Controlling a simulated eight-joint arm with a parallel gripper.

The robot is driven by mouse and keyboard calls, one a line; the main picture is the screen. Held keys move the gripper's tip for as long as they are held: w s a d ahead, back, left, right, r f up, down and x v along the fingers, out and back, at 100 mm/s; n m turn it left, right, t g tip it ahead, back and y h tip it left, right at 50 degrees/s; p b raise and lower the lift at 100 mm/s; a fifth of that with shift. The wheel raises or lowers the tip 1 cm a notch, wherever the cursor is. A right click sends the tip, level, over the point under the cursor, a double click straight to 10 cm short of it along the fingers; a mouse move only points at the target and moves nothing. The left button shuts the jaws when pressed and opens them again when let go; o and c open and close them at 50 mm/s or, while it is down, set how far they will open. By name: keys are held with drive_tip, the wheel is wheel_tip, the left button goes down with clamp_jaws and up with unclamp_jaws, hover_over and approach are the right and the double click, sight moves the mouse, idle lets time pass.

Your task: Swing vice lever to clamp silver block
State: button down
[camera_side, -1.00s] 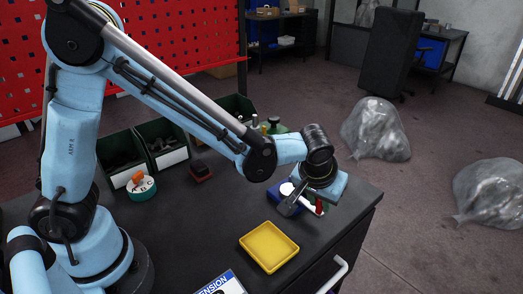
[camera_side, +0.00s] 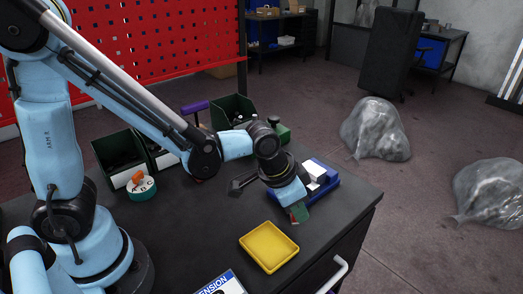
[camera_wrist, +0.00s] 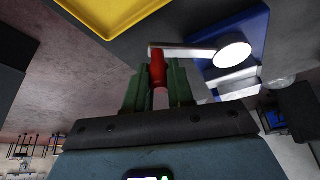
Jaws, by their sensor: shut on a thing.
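The blue vice (camera_side: 327,184) stands on the dark table, and it also shows at the upper right in the wrist view (camera_wrist: 255,32). Its metal lever (camera_wrist: 185,53) runs left from a round white pivot cap (camera_wrist: 234,54) to a red handle (camera_wrist: 158,68). My gripper (camera_wrist: 159,78) has its green fingers shut on the red handle; in the side view my gripper (camera_side: 298,214) is low at the vice's near left side. A silver block (camera_wrist: 237,84) appears beside the cap in the vice, partly hidden; I cannot tell whether the jaws touch it.
A yellow tray (camera_side: 269,247) lies near the table's front edge, close to my gripper. Green bins (camera_side: 122,157) and a tape roll (camera_side: 141,187) stand at the left. A purple-handled tool (camera_side: 195,107) is behind my arm. The table right of the tray is clear.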

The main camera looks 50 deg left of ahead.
drive_tip(key=shift+s+a, duration=0.3)
drive_tip(key=shift+s, duration=0.05)
idle(0.4)
drive_tip(key=c, duration=1)
unclamp_jaws()
drive_tip(key=shift+r, duration=0.1)
drive_tip(key=shift+v, duration=6)
drive_tip(key=shift+a, duration=0.1)
drive_tip(key=a+n+t, duration=0.1)
drive_tip(key=a, duration=0.2)
drive_tip(key=s+a+f+n+t+y, duration=0.1)
drive_tip(key=a, duration=0.2)
drive_tip(key=s+a+n+t, duration=0.1)
drive_tip(key=a+n, duration=0.1)
drive_tip(key=a, duration=0.2)
drive_tip(key=shift+f+y, duration=0.3)
drive_tip(key=shift+f, duration=0.05)
